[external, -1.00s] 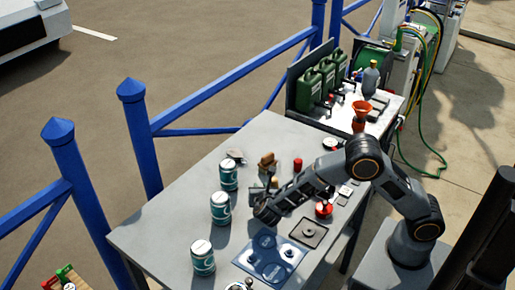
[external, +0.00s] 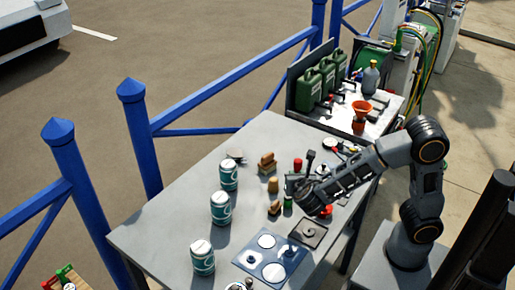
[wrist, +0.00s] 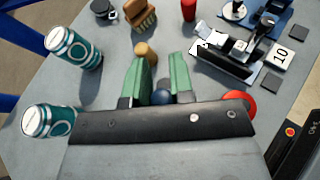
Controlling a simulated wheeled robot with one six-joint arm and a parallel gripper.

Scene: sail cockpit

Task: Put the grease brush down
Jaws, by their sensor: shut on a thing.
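My gripper (external: 288,205) is low over the middle of the grey table, and its green fingers (wrist: 160,85) show in the wrist view. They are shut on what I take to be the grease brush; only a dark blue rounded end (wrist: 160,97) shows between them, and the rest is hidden. A small tan wooden piece (external: 275,208) shows beside the fingers in the external view; I cannot tell whether it is held or on the table. A tan wooden cylinder (wrist: 147,52) stands just beyond the fingers.
Several teal-white cans (external: 220,208) stand to the left. A bristled wooden brush (wrist: 140,14) and a red cylinder (wrist: 188,10) are farther back. A metal fixture (wrist: 225,50) and a red round thing (wrist: 240,100) are to the right. A blue plate (external: 270,262) lies in front.

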